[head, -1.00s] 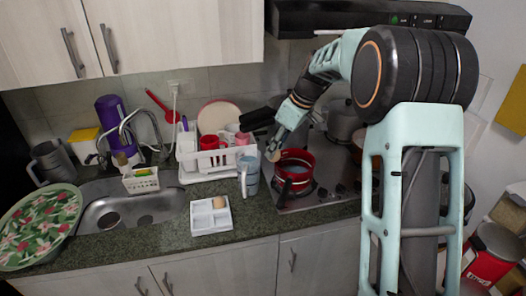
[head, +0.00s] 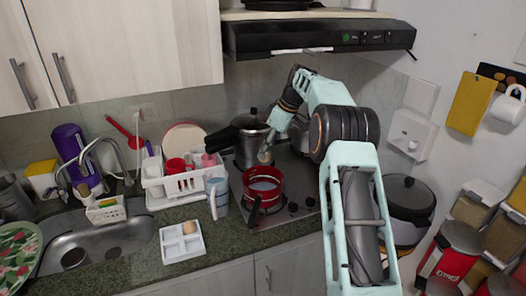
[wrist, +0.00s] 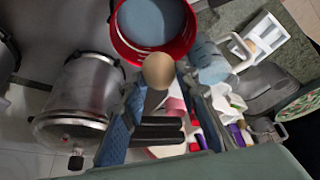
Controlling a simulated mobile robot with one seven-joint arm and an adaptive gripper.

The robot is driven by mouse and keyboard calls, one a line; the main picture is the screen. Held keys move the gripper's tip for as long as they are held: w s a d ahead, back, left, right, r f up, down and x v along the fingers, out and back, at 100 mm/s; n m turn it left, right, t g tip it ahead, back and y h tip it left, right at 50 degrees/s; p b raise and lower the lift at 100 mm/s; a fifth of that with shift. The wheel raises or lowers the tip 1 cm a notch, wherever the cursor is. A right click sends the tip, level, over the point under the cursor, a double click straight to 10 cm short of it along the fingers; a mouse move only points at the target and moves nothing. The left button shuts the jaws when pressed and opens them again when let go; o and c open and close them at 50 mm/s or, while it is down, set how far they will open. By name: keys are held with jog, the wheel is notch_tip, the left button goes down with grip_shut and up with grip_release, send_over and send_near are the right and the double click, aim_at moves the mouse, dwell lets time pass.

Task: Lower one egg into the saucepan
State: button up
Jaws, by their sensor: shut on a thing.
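My gripper (head: 267,150) is shut on a brown egg (head: 264,157) and holds it above the far rim of the red saucepan (head: 275,199). In the wrist view the egg (wrist: 158,71) sits between the fingertips, just outside the rim of the saucepan (wrist: 122,42) in the picture. The saucepan stands on the hob, its dark handle toward the counter's front, with bluish liquid inside. A white egg tray (head: 171,249) on the counter holds another brown egg (head: 190,227); the tray also shows in the wrist view (wrist: 262,35).
A blue-grey cup (head: 218,195) stands close left of the saucepan. A dish rack (head: 160,195) is behind it. A tall metal pot (head: 247,150) stands behind the saucepan on the hob (head: 285,170). The range hood (head: 290,40) hangs above.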

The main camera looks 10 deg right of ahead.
jog(key=shift+w, duration=0.1)
dwell(0.3)
jog(key=shift+w+a, duration=0.15)
jog(key=shift+a, duration=0.15)
jog(key=shift+f, duration=0.1)
dwell(0.4)
notch_tip(320, 180, down, 10)
jog(key=b, duration=0.6)
jog(key=shift+r, duration=0.25)
dwell(0.8)
jog(key=shift+f+b, duration=1.7)
jog(key=shift+f, duration=0.95)
dwell(1.2)
jog(key=o, duration=1.2)
jog(key=shift+o, duration=0.2)
